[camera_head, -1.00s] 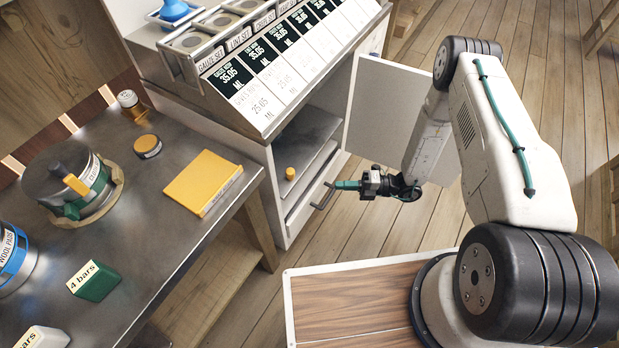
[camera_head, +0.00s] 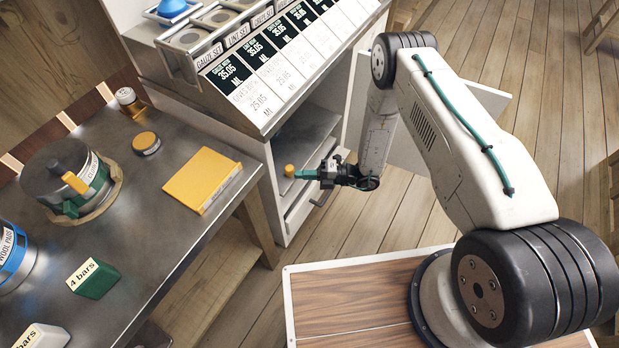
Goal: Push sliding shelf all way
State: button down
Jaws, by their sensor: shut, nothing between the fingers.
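The grey sliding shelf (camera_head: 306,146) sits inside the open white cabinet below the dispenser counter. A small yellow cylinder (camera_head: 289,170) stands on it near its front edge. My gripper (camera_head: 298,174) is at the cabinet opening, with its green fingers shut and pointing left. The fingertips are right beside the yellow cylinder in the picture. I cannot tell whether they touch it or the shelf edge. The gripper and my wrist hide part of the shelf front.
A drawer with a dark handle (camera_head: 326,194) lies below the shelf. The cabinet door (camera_head: 402,150) stands open behind my arm. A metal table (camera_head: 150,235) at left carries a yellow box (camera_head: 202,178) and several containers. Wooden floor is clear at right.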

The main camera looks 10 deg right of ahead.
jog(key=shift+w+a, duration=0.45)
jog(key=shift+a, duration=0.2)
jog(key=shift+w+a, duration=0.45)
jog(key=shift+a, duration=0.15)
jog(key=shift+d, duration=0.1)
jog(key=shift+s+d, duration=0.3)
jog(key=s+d, duration=0.4)
jog(key=d, duration=0.7)
jog(key=shift+d, duration=0.35)
